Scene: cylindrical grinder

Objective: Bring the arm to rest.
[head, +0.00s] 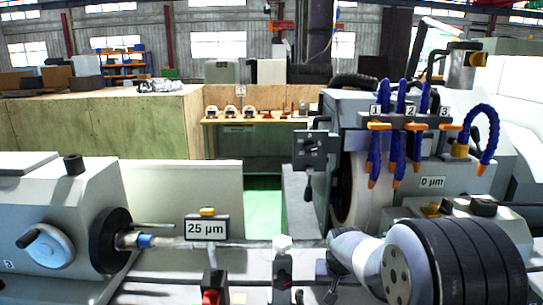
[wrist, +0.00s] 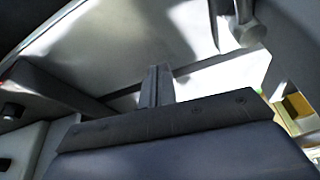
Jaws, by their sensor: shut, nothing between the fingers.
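In the wrist view my gripper (wrist: 157,70) shows beyond a dark bar with screws. Its two narrow fingers stand close together, with nothing seen between them. Pale, blurred machine surfaces fill the view behind the fingers. I cannot make out the fingers in the head view, so their exact place over the grinder is unclear.
The grinding wheel (head: 342,188) stands right of centre, with blue coolant hoses (head: 399,135) above it. A chuck (head: 109,240) is at the left. A "25 µm" display (head: 206,228) stands near the middle. A wooden partition (head: 100,125) and a shelf bench (head: 255,119) lie behind.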

